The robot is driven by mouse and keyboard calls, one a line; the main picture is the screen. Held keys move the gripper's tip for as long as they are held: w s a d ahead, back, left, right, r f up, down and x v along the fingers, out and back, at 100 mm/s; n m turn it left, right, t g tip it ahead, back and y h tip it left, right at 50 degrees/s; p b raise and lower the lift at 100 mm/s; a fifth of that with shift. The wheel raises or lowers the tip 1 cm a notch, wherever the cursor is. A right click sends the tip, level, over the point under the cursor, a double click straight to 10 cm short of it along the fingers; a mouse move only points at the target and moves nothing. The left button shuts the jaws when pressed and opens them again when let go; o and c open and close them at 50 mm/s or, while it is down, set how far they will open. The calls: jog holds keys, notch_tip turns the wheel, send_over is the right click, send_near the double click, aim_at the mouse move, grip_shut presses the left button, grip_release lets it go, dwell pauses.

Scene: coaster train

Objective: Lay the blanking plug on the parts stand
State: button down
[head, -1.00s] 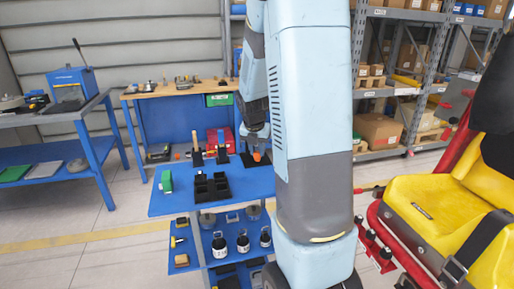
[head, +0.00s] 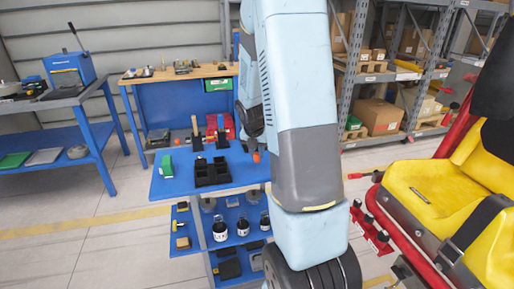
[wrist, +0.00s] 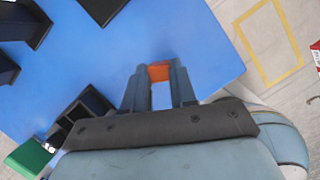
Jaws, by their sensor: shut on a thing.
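The blanking plug, a small orange piece (head: 256,156), is held between my gripper's fingertips. It shows in the wrist view (wrist: 159,72) as an orange block between the two grey fingers. My gripper (head: 253,148) is shut on it, over the right part of the parts stand's blue top (head: 228,187). In the wrist view the blue top (wrist: 130,45) lies beneath and beyond the fingertips. I cannot tell how high above the top the plug is. My arm hides the right end of the stand in the head view.
On the stand's top are a black divided bin (head: 212,172), a green block (head: 167,166) and upright black-based tools (head: 197,142). Bottles (head: 220,229) stand on the shelf below. A yellow coaster seat (head: 435,195) with red rails is at right. Bare blue surface surrounds the plug.

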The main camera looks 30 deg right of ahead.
jog(key=shift+f, duration=0.35)
jog(key=shift+f, duration=0.3)
dwell(0.5)
jog(key=c, duration=0.8)
grip_release()
jog(key=v, duration=1.3)
jog(key=shift+a+r, duration=0.15)
jog(key=shift+r, duration=0.15)
jog(key=shift+r, duration=0.1)
